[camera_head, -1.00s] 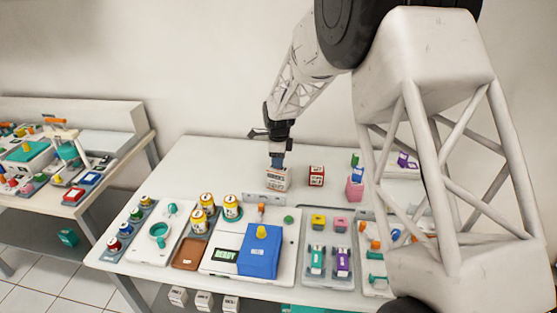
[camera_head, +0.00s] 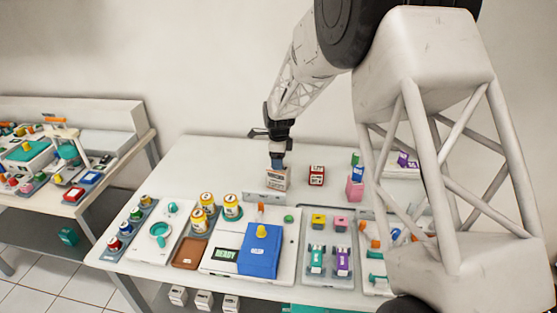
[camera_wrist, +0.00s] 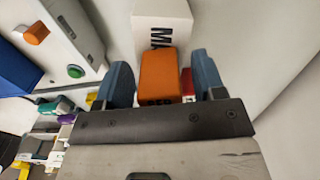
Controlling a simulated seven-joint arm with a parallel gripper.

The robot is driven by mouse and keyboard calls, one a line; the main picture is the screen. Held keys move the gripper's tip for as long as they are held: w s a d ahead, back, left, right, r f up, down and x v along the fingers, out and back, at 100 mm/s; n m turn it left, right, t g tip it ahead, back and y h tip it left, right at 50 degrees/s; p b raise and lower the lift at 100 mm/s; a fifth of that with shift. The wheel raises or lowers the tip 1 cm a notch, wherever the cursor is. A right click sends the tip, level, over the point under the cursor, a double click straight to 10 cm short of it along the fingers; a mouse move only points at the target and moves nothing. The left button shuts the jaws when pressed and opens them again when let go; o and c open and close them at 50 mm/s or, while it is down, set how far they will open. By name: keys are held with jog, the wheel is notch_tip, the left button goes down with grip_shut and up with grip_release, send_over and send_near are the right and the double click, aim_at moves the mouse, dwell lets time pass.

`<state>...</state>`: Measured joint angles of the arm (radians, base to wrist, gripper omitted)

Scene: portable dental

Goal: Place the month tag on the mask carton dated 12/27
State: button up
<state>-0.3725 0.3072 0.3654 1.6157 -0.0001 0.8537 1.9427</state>
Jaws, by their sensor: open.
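The white mask carton (camera_head: 276,181) stands toward the back of the table, below my gripper (camera_head: 277,162). In the wrist view the same carton (camera_wrist: 162,32) shows large black letters starting "MA"; its date cannot be read. An orange month tag (camera_wrist: 158,75) lies between the two blue fingers of my gripper (camera_wrist: 161,70), over the carton. Its lettering is partly hidden. The fingers are open, one on each side of the tag. The tag appears to rest on the carton, but the contact is hidden.
A red-and-white carton (camera_head: 316,176) stands just right of the white one. A pink block (camera_head: 355,189) is farther right. In front are a blue box (camera_head: 259,250), yellow cans (camera_head: 208,203) and trays of small parts. The back left of the table is clear.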

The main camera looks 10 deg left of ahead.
notch_tip(320, 180, up, 12)
jog(key=shift+r, duration=0.1)
dwell(0.6)
dwell(0.6)
jog(key=shift+d, duration=0.1)
jog(key=s+d+r+n, duration=0.3)
jog(key=s+d+r, duration=0.1)
jog(key=s+d, duration=0.3)
jog(key=s+d+r+n+t, duration=0.1)
jog(key=s+d+r+n, duration=0.25)
jog(key=s+d, duration=0.3)
jog(key=s+d+r+n, duration=0.2)
jog(key=s+d+r, duration=0.35)
jog(key=s, duration=0.25)
jog(key=s+d+f+n, duration=0.2)
jog(key=s+d+n, duration=0.2)
jog(key=s, duration=1)
jog(key=s+d+f+n+t, duration=0.1)
jog(key=s+d+n, duration=0.4)
jog(key=s, duration=0.9)
jog(key=d+f, duration=0.1)
jog(key=d, duration=0.2)
jog(key=shift+s+d+t, duration=0.15)
jog(key=shift+s+t, duration=0.1)
jog(key=shift+t, duration=0.05)
